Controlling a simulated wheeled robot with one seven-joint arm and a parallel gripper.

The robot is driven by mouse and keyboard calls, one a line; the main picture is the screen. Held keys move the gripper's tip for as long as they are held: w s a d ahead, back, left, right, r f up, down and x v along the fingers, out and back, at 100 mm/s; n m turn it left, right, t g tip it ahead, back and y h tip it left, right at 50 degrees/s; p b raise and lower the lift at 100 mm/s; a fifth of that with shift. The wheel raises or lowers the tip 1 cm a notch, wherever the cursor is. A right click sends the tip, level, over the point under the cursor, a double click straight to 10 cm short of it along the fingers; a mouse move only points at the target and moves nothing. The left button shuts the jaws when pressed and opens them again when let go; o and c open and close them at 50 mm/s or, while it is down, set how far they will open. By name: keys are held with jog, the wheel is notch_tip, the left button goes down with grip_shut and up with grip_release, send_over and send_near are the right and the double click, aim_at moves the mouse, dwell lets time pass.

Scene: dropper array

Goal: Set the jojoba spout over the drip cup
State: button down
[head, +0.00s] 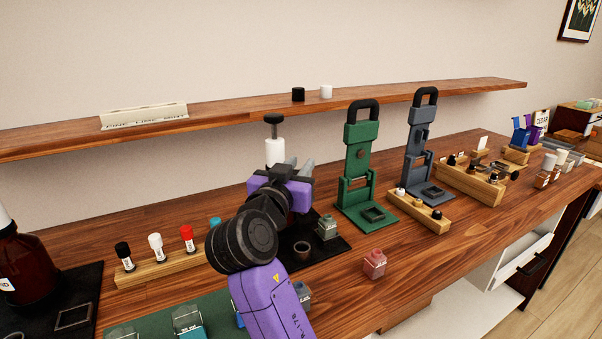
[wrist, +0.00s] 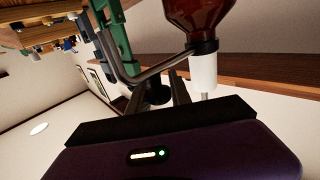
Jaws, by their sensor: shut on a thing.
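My gripper (head: 298,166) is beside a pump bottle whose white pump collar (head: 275,152) and black knob show above it in the head view. In the wrist view the picture is turned over: the brown bottle (wrist: 205,14) is at the top and the white collar (wrist: 203,70) hangs below it. A bent grey metal spout (wrist: 143,76) runs left from the collar. My fingers (wrist: 160,85) are shut on the spout; the exact contact is dark. A small dark round drip cup (head: 302,249) stands on the black mat, below and slightly right of the gripper in the head view.
A grey-lidded jar (head: 326,228) stands right of the cup. A green stand (head: 359,165) and a blue-grey stand (head: 422,150) are farther right. A pink jar (head: 374,263) sits near the front. A wooden rack (head: 160,268) of small bottles is left.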

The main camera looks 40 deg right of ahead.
dwell(0.4)
jog(key=c, duration=1.2)
grip_release()
jog(key=shift+c, duration=0.2)
jog(key=shift+a, duration=0.1)
jog(key=v, duration=0.7)
jog(key=shift+s+a+b, duration=0.15)
jog(key=shift+a+b, duration=0.15)
jog(key=shift+b, duration=0.1)
jog(key=shift+a+f, duration=0.1)
